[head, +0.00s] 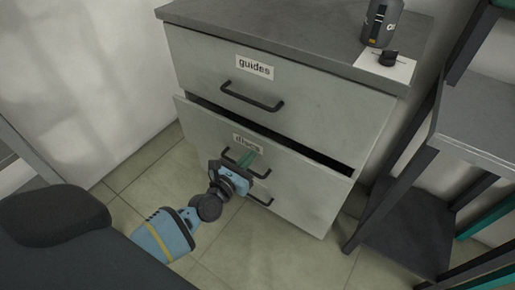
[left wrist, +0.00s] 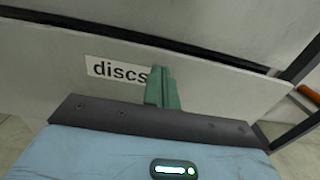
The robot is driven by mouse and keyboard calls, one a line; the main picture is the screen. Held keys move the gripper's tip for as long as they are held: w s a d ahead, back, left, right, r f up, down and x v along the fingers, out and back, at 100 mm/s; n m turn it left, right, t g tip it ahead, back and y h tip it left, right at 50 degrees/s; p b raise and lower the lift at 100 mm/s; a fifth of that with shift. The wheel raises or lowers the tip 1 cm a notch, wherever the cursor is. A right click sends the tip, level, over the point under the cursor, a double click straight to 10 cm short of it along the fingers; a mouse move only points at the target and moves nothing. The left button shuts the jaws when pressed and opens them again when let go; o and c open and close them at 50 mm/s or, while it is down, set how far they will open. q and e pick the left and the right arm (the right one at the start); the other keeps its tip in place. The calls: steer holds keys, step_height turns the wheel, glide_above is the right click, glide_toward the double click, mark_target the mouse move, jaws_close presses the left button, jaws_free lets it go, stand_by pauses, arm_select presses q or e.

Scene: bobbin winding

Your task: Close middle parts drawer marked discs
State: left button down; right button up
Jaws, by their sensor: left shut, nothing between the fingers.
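The discs drawer (head: 305,180) is the grey drawer below the guides drawer (head: 325,95). It stands partly out, with a dark gap along its top edge. Its label (head: 240,145) is partly covered by my gripper in the head view; in the left wrist view the label reads "discs" (left wrist: 115,71). My left gripper (head: 248,157) is shut and empty, its green fingers at the drawer front by the label and the black handle. In the left wrist view the fingertips (left wrist: 161,72) overlap the label's right end; contact cannot be told. My right gripper is out of view.
The guides drawer looks shut. On the grey cabinet top (head: 265,20) stand a dark cylindrical device (head: 381,22) and a small black part on a white card (head: 402,68). A dark metal shelf rack (head: 475,120) stands close on the right. Tiled floor (head: 150,185) is free at left.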

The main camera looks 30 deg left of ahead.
mark_target(263, 140)
arm_select(q)
steer(key=w, duration=0.4)
steer(key=shift+d, duration=0.15)
steer(key=shift+w, duration=0.2)
steer(key=shift+w+b, duration=0.1)
steer(key=shift+b, duration=0.2)
steer(key=w+b, duration=0.1)
steer(key=w, duration=0.1)
steer(key=w+b, duration=0.2)
steer(key=shift+d+f, duration=0.2)
steer(key=shift+w+r, duration=0.15)
steer(key=shift+w, duration=0.1)
steer(key=shift+r, duration=0.35)
